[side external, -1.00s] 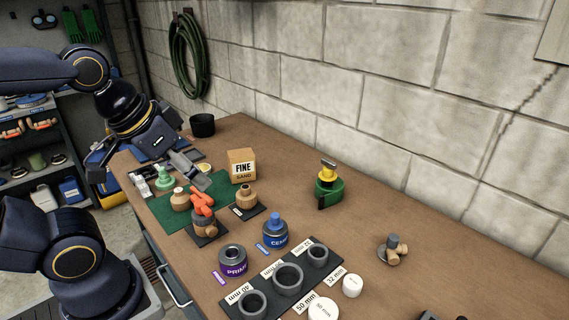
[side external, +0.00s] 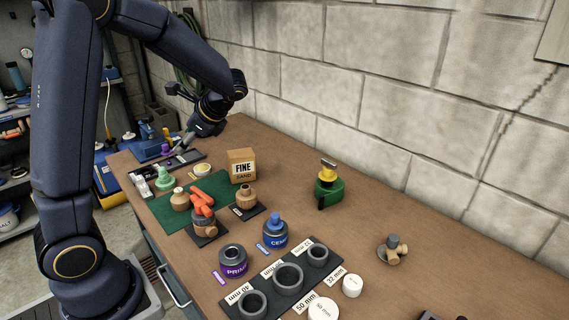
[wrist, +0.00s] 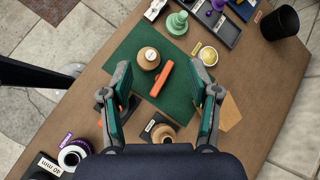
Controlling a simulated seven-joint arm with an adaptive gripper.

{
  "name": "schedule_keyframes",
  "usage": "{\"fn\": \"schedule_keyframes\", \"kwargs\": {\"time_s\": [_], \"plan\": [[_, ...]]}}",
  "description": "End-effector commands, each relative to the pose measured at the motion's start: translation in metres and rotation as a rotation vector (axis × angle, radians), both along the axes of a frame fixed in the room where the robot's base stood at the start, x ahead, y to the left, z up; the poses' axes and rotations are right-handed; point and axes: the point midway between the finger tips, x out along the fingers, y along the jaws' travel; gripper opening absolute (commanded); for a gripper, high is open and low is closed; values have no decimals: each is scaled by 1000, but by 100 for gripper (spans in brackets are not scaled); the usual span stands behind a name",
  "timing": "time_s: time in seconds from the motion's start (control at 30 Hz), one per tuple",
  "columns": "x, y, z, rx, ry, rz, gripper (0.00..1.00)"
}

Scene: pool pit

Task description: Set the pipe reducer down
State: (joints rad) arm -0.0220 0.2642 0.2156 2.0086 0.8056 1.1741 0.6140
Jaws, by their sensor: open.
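A tan stepped fitting (side external: 180,199), which looks like the pipe reducer, stands on the green mat (side external: 171,217). In the wrist view the tan fitting (wrist: 148,58) is upright beside an orange piece (wrist: 161,78), both apart from my fingers. My gripper (side external: 184,143) is open and empty, raised over the far end of the bench. In the wrist view my gripper (wrist: 163,88) has its two fingers wide apart with the mat visible between them. A similar tan fitting (side external: 246,197) stands on a dark pad. I cannot be sure which fitting the task names.
A green stepped fitting (side external: 165,178) stands at the mat's far edge. A sand box (side external: 241,166), blue cement can (side external: 275,235), purple primer can (side external: 232,260) and a dark tray of grey rings (side external: 288,278) stand nearby. The bench's right side is mostly clear.

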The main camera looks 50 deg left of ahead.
Motion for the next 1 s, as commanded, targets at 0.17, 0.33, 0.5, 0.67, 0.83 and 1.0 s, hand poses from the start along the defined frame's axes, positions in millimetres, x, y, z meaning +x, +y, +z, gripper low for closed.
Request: {"fn": "schedule_keyframes", "kwargs": {"time_s": [0.17,0.33,0.5,0.67,0.83,1.0], "plan": [[8,35,-51,97,256,-27,61],[-1,43,-84,107,368,-20,61],[-5,43,-106,104,393,-18,61],[-5,42,-142,103,392,-20,61],[-5,42,-171,103,388,-19,61],[-11,52,-177,104,384,-17,61]]}}
